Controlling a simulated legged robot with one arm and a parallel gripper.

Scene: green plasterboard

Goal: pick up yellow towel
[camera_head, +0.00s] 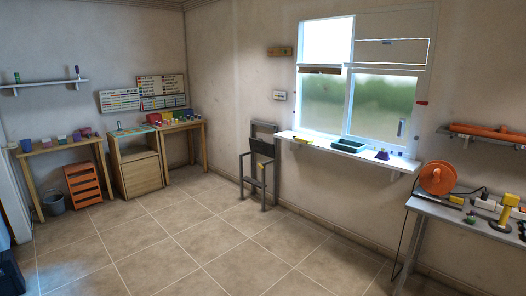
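I cannot make out a yellow towel for certain. A small flat yellow item (301,140) lies at the left end of the white windowsill (285,135); it is too small to tell what it is. Another small yellow patch (263,166) shows at the dark folding seat by the wall. A yellow tool-like object (508,204) stands on the right-hand table. My gripper is not in view.
The tiled floor (190,245) is clear in the middle. A grey table (425,205) with an orange cable reel (437,178) stands at right. Wooden tables, a cabinet (140,175), an orange crate (83,185) and a bucket (54,202) stand at left.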

